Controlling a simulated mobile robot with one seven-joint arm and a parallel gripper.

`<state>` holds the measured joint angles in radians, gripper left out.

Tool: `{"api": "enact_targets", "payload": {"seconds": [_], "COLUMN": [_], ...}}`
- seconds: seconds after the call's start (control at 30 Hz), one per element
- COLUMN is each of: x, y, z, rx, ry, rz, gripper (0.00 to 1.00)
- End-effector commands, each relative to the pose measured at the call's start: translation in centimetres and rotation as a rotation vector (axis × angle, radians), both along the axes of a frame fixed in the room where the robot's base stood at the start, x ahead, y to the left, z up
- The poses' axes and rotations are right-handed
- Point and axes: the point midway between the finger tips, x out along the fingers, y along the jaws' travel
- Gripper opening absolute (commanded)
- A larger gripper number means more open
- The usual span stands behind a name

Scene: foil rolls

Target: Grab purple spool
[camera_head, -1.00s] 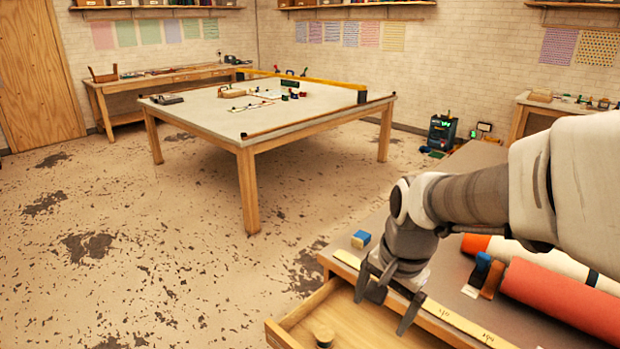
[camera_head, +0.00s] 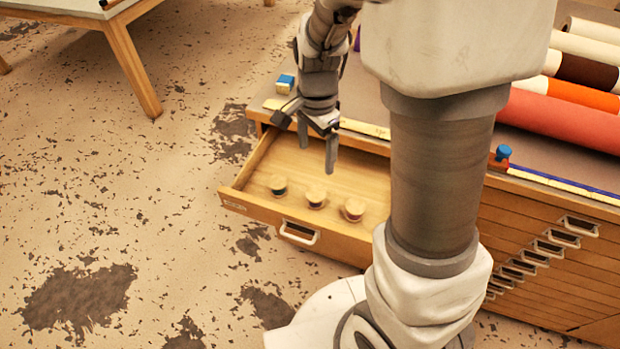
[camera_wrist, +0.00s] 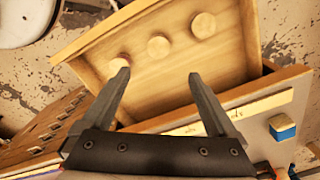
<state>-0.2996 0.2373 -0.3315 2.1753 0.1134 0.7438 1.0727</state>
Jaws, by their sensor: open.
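Three round spools with pale wooden tops stand in an open drawer (camera_head: 262,205): a left one (camera_head: 278,185) with a dark greenish side, a middle one (camera_head: 316,197) and a right one (camera_head: 353,209). I cannot make out a purple side on any of them. The wrist view shows their tops (camera_wrist: 203,25), (camera_wrist: 158,46), (camera_wrist: 120,62) beyond the fingers. My gripper (camera_head: 317,152) is open and empty, above the back of the drawer and apart from the spools. It also shows in the wrist view (camera_wrist: 158,80). A small purple patch (camera_head: 357,38) shows behind my arm, mostly hidden.
The drawer sits in a wooden cabinet with a grey top (camera_head: 371,103). Large rolls, one red (camera_head: 565,120), lie on the right of the top. A blue block (camera_head: 285,84) stands at its left corner. A yellow ruler strip (camera_head: 365,128) runs along the edge.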

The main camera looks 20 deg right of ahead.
Motion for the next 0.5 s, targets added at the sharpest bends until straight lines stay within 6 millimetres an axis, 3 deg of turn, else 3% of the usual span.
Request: {"api": "enact_targets", "payload": {"seconds": [0.03,0.3,0.5], "x": [-0.2,-0.2,-0.1], "y": [0.0,-0.1,-0.1], "z": [-1.5,-7.4,-9.8], "rx": [-0.002,-0.001,-0.001], "ry": [0.007,0.006,0.003], "rz": [0.000,0.001,0.001], "gripper": [0.94,0.94,0.94]}}
